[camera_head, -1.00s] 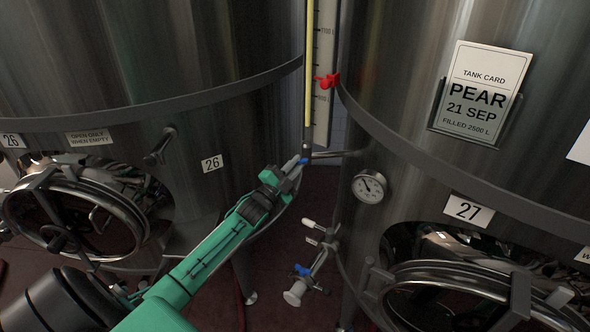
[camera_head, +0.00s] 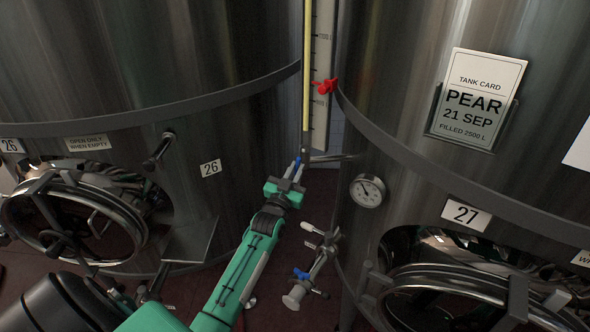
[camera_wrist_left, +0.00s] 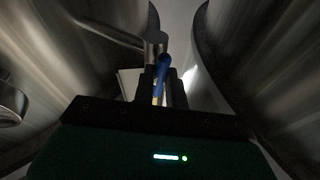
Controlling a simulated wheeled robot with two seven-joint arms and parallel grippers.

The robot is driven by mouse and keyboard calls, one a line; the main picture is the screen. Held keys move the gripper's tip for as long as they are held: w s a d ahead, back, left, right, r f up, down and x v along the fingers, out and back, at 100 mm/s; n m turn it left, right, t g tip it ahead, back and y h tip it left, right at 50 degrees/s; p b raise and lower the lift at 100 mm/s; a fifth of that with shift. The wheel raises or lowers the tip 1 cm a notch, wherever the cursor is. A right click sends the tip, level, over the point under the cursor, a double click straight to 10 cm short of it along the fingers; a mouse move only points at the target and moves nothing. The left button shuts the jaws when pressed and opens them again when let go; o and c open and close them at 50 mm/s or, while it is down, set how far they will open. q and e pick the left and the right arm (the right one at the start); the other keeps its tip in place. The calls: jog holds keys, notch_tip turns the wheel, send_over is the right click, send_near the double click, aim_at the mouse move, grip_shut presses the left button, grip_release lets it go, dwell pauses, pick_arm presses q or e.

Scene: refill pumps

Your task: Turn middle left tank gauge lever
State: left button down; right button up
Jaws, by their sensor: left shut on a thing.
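My left gripper (camera_head: 291,176) reaches up between the two steel tanks, at the lower end of the gauge tube. It is shut on a small blue lever (camera_head: 297,162). In the left wrist view the blue lever (camera_wrist_left: 163,68) stands between the two dark fingers (camera_wrist_left: 162,88), under a metal pipe. The gauge (camera_head: 321,75) is an upright scale with a yellow column. In the head view the lever's lower part is hidden by the fingers. My right gripper is not in view.
Tank 26 (camera_head: 240,110) stands left and tank 27 (camera_head: 400,120) right, each with a round hatch. A red clip (camera_head: 326,86) sits on the gauge. A dial (camera_head: 367,190) and a valve with a blue handle (camera_head: 301,273) stick out to the right of my arm.

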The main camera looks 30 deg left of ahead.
pick_arm(q)
jog(key=shift+d+n, duration=0.1)
jog(key=shift+n, duration=0.8)
jog(key=shift+g+y, duration=0.3)
jog(key=shift+y, duration=0.1)
jog(key=c, duration=1.4)
grip_release()
jog(key=shift+c, duration=0.2)
jog(key=b+v, duration=0.4)
jog(key=v, duration=0.9)
jog(key=shift+s+f, duration=0.2)
jog(key=shift+s, duration=0.2)
